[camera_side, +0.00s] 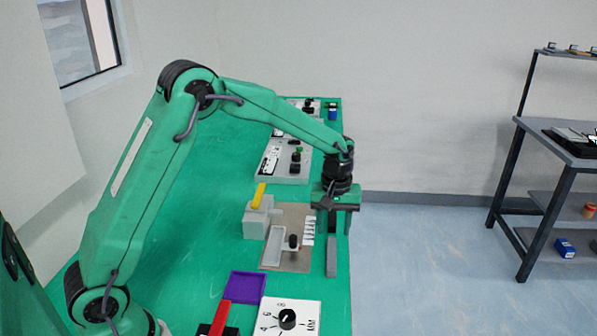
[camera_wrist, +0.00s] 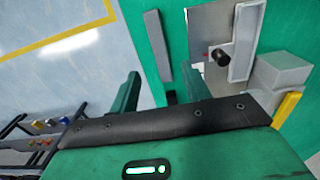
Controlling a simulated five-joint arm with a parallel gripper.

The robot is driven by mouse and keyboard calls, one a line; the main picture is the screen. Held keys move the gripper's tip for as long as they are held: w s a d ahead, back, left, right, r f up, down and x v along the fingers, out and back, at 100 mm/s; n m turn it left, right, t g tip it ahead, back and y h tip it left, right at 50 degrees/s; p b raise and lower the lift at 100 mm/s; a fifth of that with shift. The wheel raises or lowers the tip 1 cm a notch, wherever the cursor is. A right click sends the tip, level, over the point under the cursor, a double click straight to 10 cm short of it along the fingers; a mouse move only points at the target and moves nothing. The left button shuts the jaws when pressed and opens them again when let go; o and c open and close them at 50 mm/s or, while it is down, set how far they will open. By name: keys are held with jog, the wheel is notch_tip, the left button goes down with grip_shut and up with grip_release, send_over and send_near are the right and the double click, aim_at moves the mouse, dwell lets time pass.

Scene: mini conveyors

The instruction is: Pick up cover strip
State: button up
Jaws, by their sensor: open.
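The cover strip appears to be the long dark grey bar (camera_side: 331,257) lying near the right edge of the green bench in the side view. In the wrist view the bar (camera_wrist: 156,42) runs down toward the space between my fingers. My gripper (camera_side: 330,226) is above the bench at the bar's far end, and its fingers point down. In the wrist view my gripper (camera_wrist: 161,88) is open, with one finger on each side of the bar's line. Nothing is seen held. The bar's near end in the wrist view is partly hidden by my gripper body.
Left of the bar is a metal plate (camera_side: 271,262) with a pale channel and black knob (camera_side: 293,241). A grey block with a yellow lever (camera_side: 261,194) stands beside it. A purple tray (camera_side: 244,287) and dial panel (camera_side: 302,318) are nearer. The bench edge is close on the right.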

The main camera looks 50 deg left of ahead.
aim_at(332, 253)
jog(key=shift+f, duration=0.3)
jog(key=shift+f, duration=1.2)
jog(key=shift+f, duration=0.1)
jog(key=shift+w+a+f, duration=0.1)
jog(key=shift+f, duration=2.4)
grip_shut()
